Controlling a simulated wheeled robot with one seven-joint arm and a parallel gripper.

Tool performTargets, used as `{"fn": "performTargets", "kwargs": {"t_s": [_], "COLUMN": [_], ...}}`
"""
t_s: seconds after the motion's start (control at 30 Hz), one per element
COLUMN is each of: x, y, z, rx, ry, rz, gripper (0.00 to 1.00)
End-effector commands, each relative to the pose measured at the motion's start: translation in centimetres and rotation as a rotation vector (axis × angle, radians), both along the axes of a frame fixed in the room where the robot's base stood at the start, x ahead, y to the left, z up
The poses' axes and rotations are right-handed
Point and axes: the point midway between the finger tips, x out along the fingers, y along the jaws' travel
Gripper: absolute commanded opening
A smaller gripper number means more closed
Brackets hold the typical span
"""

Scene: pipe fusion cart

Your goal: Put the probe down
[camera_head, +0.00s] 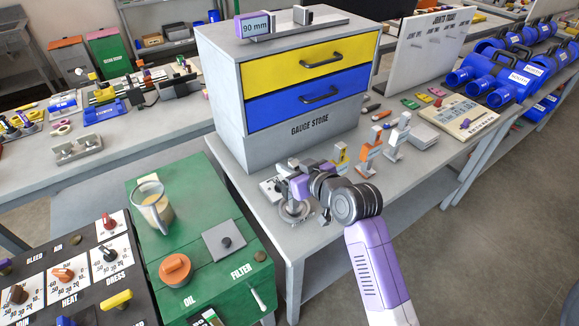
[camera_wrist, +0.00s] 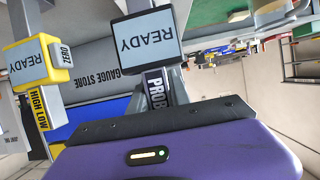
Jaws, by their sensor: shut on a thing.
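The probe (camera_wrist: 147,37) fills the upper middle of the wrist view. My gripper (camera_head: 308,184) is shut on the probe, which shows as a purple block (camera_head: 299,187) in the head view. It is low over the front left of the grey bench, in front of the gauge store. A round grey base (camera_head: 295,211) lies right under the probe; I cannot tell whether they touch. The fingertips are largely hidden.
The gauge store cabinet (camera_head: 300,128) rises behind. A green cart (camera_head: 200,225) with a jug (camera_head: 152,205) is at the left.

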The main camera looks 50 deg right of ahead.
Motion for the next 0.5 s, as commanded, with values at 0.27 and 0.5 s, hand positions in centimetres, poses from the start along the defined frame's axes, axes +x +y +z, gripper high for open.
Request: {"fn": "performTargets", "kwargs": {"t_s": [0.27, 0.5], "x": [0.02, 0.01], "y": [-0.04, 0.00], "z": [-0.13, -0.49], "rx": [-0.002, -0.001], "ry": [-0.003, -0.001], "rz": [-0.001, 0.000], "gripper": [0.00, 0.39]}}
